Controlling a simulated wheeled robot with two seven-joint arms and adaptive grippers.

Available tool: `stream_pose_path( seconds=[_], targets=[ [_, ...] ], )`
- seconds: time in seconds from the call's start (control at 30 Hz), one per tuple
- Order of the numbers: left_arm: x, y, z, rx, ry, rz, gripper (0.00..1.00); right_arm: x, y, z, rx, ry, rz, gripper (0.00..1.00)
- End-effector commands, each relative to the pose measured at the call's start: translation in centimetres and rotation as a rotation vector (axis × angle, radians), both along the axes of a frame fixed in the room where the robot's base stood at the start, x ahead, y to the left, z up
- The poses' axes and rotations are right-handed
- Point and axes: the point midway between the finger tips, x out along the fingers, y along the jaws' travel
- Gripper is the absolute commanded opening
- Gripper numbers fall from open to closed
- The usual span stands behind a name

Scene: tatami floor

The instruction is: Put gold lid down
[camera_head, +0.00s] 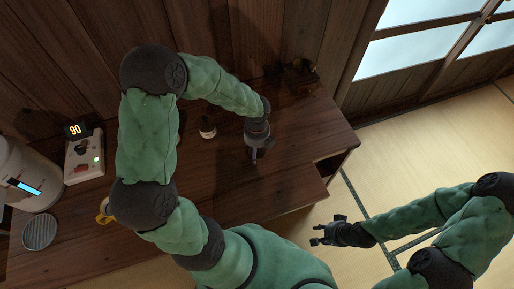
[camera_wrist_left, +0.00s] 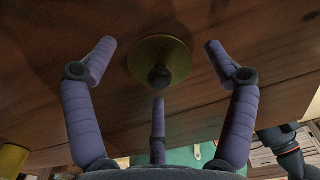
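The gold lid (camera_wrist_left: 159,61) is a round disc with a dark knob, lying on the brown wooden table (camera_wrist_left: 260,40) in the left wrist view. My left gripper (camera_wrist_left: 156,80) has its fingers spread wide around the lid, and none visibly touches it. In the head view my left gripper (camera_head: 257,152) points down over the table, and the lid cannot be made out there. My right gripper (camera_head: 318,234) is open and empty, over the tatami floor beyond the table's edge.
A small pale-labelled bottle (camera_head: 207,130) stands left of my left gripper. A dark object (camera_head: 300,73) sits at the back. A device reading 90 (camera_head: 82,155), a white cylindrical appliance (camera_head: 28,178) and a round grille (camera_head: 40,231) are at left. The table's right side is clear.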

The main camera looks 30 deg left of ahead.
Motion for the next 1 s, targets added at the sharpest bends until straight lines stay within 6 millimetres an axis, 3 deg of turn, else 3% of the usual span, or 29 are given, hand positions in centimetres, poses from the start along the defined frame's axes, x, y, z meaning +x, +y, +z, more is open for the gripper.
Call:
stream_pose_path(
  seconds=[0.23,0.37,0.8,1.0],
  targets=[
    [0.0,0.0,0.2,-0.001,-0.001,0.0,0.85,0.0,0.0,0.1,0.0,0.0,0.0,0.4],
    [0.0,0.0,1.4,0.0,-0.001,0.0,0.85,0.0,0.0,0.6,0.0,0.0,0.0,0.4],
    [0.0,0.0,9.7,0.0,-0.003,0.0,0.85,0.0,0.0,3.7,0.0,0.0,0.0,0.4],
    [0.0,0.0,11.8,0.0,-0.001,0.0,0.85,0.0,0.0,4.2,0.0,0.0,0.0,0.4]
  ],
)
